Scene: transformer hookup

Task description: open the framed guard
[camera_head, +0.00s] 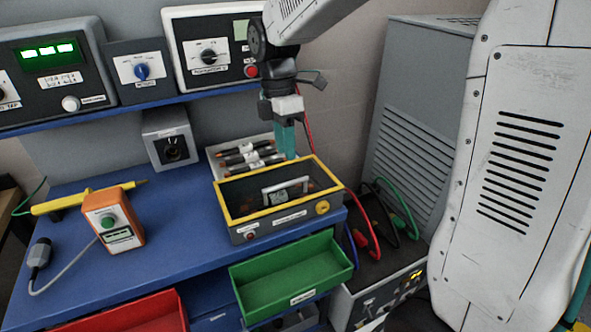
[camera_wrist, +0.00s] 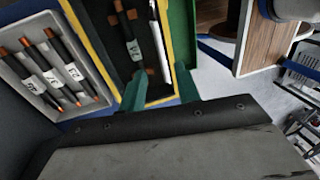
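The framed guard (camera_head: 233,218) is a yellow rectangular frame on top of a dark grey box on the blue bench. It lies level, and the box's dark inside shows through it, with a white-framed piece (camera_head: 287,191) within. I cannot tell whether a clear pane fills the frame. My gripper (camera_head: 289,155) points down at the frame's back edge, its teal fingers apart with nothing held. In the wrist view the fingers (camera_wrist: 160,86) stand on either side of a yellow frame edge (camera_wrist: 164,42). I cannot tell whether they touch it.
A grey tray (camera_head: 213,163) of black, orange-tipped rods stands close behind the box. A green open drawer (camera_head: 292,277) juts out below it. Cables hang right of the box.

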